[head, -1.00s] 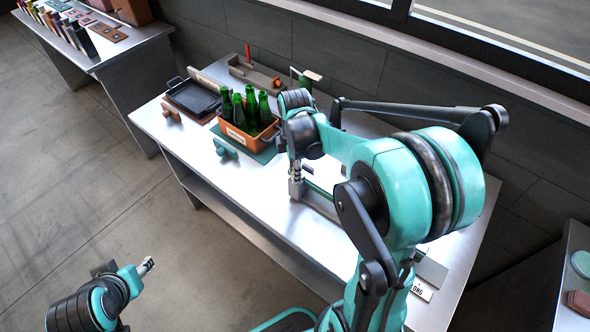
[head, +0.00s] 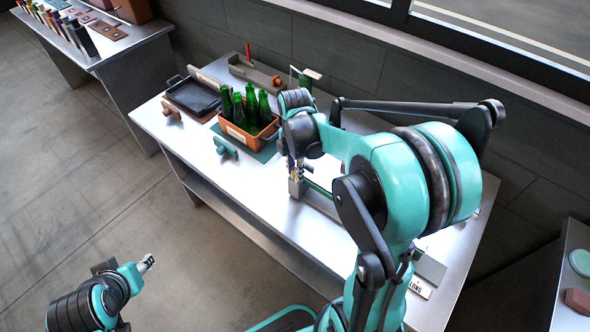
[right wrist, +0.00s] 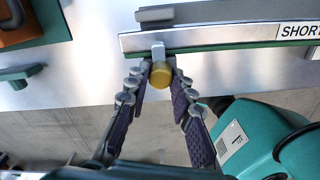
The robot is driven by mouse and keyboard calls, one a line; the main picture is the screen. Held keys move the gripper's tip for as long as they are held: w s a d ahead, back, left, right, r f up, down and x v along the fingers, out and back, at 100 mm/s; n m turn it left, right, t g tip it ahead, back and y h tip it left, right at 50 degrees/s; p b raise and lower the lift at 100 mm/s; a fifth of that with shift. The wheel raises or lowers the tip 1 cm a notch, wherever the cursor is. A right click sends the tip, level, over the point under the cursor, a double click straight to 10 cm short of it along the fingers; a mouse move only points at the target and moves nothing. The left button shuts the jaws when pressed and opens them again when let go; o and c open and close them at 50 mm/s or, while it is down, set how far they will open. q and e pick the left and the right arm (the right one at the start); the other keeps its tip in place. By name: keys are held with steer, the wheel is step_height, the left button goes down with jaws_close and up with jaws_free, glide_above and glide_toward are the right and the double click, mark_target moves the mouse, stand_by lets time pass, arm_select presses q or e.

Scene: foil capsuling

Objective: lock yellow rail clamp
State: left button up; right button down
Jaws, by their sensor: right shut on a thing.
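The yellow rail clamp (right wrist: 161,75) shows in the right wrist view as a yellow knob with a pale grey bar above it, at the front edge of the rail (right wrist: 220,35). My right gripper (right wrist: 160,72) is shut on it, with one fingertip on each side of the knob. In the head view my right gripper (head: 296,180) is at the front of the workbench, partly hidden by my arm. My left gripper (head: 147,263) is low at the left, away from the bench; its fingers are too small to tell whether they are open.
An orange crate (head: 232,133) with green bottles stands on the bench (head: 262,200) left of my right gripper. A black tray (head: 195,96) is farther left. Signs read SHORT (right wrist: 298,31) and LONG (head: 419,288).

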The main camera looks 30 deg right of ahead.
steer(key=c, duration=1.3)
jaws_free()
steer(key=shift+r, duration=0.1)
step_height(320, 180, up, 12)
steer(key=shift+s+a, duration=0.1)
steer(key=s+a+f+m+t+b, duration=0.1)
steer(key=s+a+f+m+t, duration=0.2)
steer(key=m, duration=0.6)
steer(key=s+a+f+m+t+b, duration=0.1)
steer(key=s+a+f+m+t, duration=0.3)
steer(key=m, duration=0.6)
steer(key=s+a, duration=0.2)
steer(key=s, duration=0.1)
steer(key=shift+s+a+b, duration=0.25)
steer(key=shift+a+b, duration=0.05)
